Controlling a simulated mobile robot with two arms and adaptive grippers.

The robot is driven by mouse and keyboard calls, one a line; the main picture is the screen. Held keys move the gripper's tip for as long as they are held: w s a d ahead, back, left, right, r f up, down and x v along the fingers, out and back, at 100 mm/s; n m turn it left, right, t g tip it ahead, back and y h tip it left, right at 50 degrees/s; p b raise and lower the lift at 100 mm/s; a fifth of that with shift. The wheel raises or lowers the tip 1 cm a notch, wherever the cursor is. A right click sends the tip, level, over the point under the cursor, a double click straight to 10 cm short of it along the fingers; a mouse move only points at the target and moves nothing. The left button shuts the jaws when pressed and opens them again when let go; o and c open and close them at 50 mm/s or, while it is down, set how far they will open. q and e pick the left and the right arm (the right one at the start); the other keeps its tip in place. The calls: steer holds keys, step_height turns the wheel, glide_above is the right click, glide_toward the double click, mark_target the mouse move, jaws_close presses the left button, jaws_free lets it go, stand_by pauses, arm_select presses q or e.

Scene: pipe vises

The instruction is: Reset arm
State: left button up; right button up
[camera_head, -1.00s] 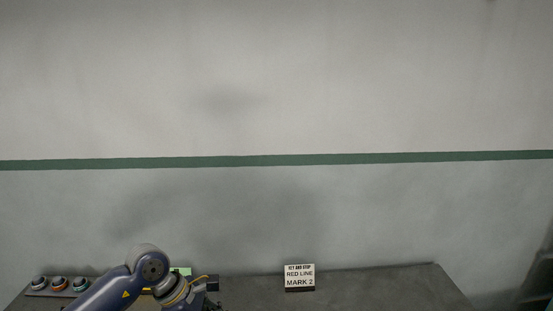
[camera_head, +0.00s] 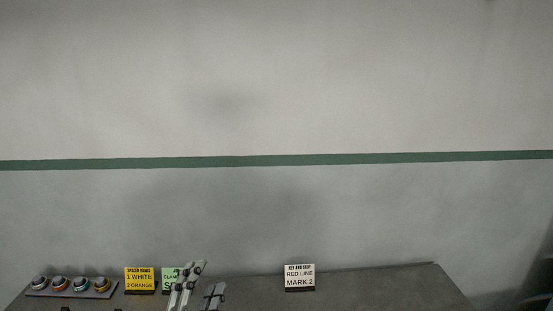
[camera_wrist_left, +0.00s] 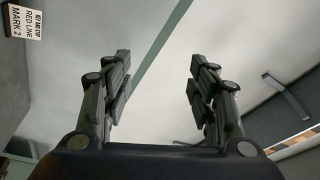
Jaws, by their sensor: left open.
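My left gripper (camera_head: 195,283) shows at the bottom of the head view, pointing up in front of the green sign, with its fingers above the table's back part. In the left wrist view the two fingers of my left gripper (camera_wrist_left: 158,90) stand wide apart with nothing between them. My right gripper is not seen in either view.
A dark table (camera_head: 375,287) runs along the wall. On it stand a tray of several round knobs (camera_head: 70,293), a yellow sign (camera_head: 140,279), a partly covered green sign (camera_head: 169,277) and a white sign (camera_head: 300,276). The table's right part is clear.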

arm_select(q)
steer(key=s+a+f+n+g+y, duration=0.2)
steer(key=a+f+n, duration=0.1)
steer(key=f, duration=0.2)
steer(key=s+a+f+n+g+y, duration=0.2)
steer(key=s+f+n+g, duration=0.1)
steer(key=f, duration=0.2)
steer(key=s+f+n+g+h, duration=0.1)
steer(key=s+f+n+g, duration=0.2)
steer(key=s+f+g, duration=0.65)
steer(key=s+f+n+g, duration=0.2)
steer(key=s+f+n, duration=0.35)
steer(key=s, duration=0.85)
step_height(320, 180, down, 30)
steer(key=m+b, duration=0.2)
steer(key=b, duration=0.3)
steer(key=s+a+f+g+b, duration=0.1)
steer(key=s+f+b, duration=0.1)
steer(key=s+f, duration=0.7)
steer(key=s+a+f+g+b, duration=0.1)
steer(key=s+a+f+b, duration=0.1)
steer(key=s+f, duration=0.6)
step_height(320, 180, down, 6)
steer(key=shift+s+a+f+b, duration=0.1)
steer(key=shift+s+a+b, duration=0.2)
steer(key=shift+s+b, duration=0.15)
